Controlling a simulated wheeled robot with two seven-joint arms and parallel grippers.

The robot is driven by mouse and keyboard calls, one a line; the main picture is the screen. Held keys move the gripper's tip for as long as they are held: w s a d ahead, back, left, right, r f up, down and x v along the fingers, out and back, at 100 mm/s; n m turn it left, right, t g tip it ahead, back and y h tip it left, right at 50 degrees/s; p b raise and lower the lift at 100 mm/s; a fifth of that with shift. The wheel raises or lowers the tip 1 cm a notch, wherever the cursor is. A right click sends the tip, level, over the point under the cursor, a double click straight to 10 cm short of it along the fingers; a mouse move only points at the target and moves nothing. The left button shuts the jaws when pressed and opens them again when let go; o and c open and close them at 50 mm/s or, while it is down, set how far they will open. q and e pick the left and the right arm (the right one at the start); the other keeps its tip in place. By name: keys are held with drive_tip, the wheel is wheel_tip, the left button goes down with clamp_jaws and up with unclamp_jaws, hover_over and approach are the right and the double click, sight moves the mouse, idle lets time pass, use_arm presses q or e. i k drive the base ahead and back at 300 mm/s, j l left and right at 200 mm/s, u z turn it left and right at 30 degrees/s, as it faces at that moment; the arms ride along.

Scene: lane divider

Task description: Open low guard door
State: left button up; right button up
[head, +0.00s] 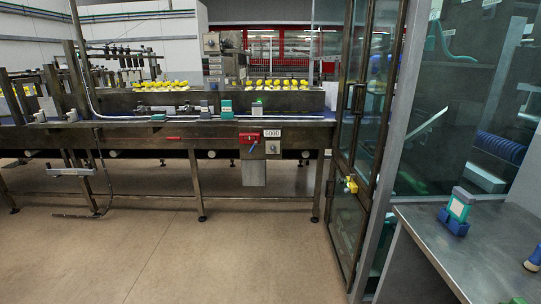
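A tall guard with dark metal frames and clear panels stands right of centre in the head view. Its low guard door (346,228) is the lower clear panel, reaching almost to the floor. A yellow latch or handle (350,184) sits near the top of this panel. A dark handle (357,98) is on the frame higher up. I cannot tell for sure whether the low door is shut or ajar. Neither of my grippers is in view.
A long conveyor line (165,128) with yellow-topped items (285,84) runs across the back left. A grey metal table (470,262) at right carries a blue-and-green device (457,211) and a blue-and-yellow object (533,260). The brown floor (240,250) in front is clear.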

sight(347, 221)
drive_tip(key=i+z, duration=0.1)
drive_tip(key=i, duration=0.5)
drive_tip(key=i+j, duration=0.1)
drive_tip(key=i, duration=0.5)
drive_tip(key=i+j+z, duration=0.15)
drive_tip(key=i, duration=0.45)
drive_tip(key=i+j+z, duration=0.1)
drive_tip(key=i, duration=0.5)
